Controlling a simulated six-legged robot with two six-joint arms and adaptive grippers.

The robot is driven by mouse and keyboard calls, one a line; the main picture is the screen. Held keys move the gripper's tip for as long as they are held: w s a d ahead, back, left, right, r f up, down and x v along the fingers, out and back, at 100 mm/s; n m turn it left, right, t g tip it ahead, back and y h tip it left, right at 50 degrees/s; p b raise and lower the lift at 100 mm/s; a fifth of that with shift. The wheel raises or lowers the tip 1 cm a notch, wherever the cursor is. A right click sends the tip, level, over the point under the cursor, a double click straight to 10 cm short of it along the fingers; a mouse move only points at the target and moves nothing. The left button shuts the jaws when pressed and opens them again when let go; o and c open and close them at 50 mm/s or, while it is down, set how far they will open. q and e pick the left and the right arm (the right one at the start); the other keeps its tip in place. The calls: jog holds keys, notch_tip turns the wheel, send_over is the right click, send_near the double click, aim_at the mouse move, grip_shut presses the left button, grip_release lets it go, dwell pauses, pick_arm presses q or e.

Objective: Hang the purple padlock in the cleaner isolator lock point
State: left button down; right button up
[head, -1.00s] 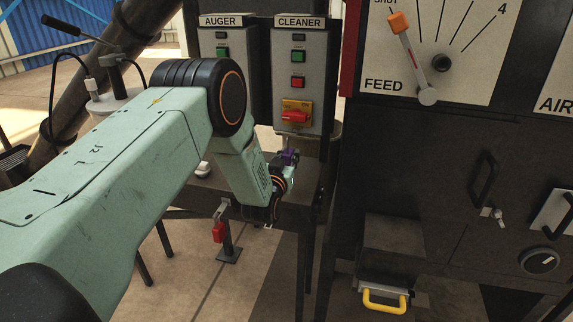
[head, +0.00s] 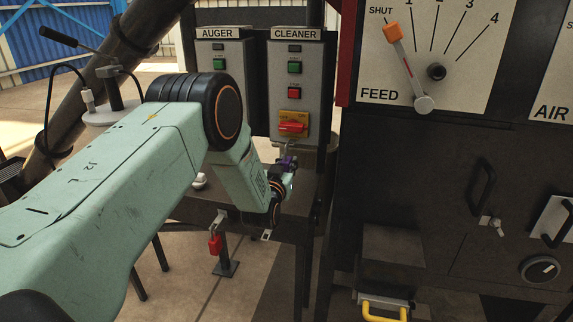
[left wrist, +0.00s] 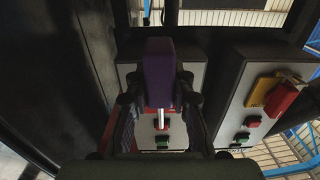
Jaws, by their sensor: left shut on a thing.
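The purple padlock (head: 287,161) is in my left gripper (head: 285,168), just below the cleaner isolator in the head view. In the left wrist view, the padlock's purple body (left wrist: 159,72) is between the two fingers, with its bright shackle pointing down the picture. The cleaner isolator (head: 292,125) has a red handle on a yellow plate, low on the grey CLEANER box (head: 313,75). The padlock appears apart from the isolator. The lock point's opening is too small to make out. My right gripper is not in view.
The AUGER box (head: 220,75) stands left of the CLEANER box. The dark machine with the FEED dial (head: 437,72) stands close on the right.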

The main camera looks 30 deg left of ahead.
pick_arm(q)
jog(key=shift+w+a+b, duration=0.1)
jog(key=shift+w+b, duration=0.15)
jog(key=shift+b, duration=0.05)
jog(key=shift+b+x, duration=1)
jog(key=shift+x, duration=0.3)
jog(key=shift+w, duration=0.15)
dwell(0.7)
jog(key=shift+w+a+b, duration=0.15)
jog(key=shift+w+b, duration=0.4)
jog(key=shift+b, duration=0.15)
jog(key=shift+f, duration=0.15)
jog(key=shift+f+b, duration=0.55)
jog(key=shift+r, duration=0.1)
jog(key=c, duration=1.1)
grip_release()
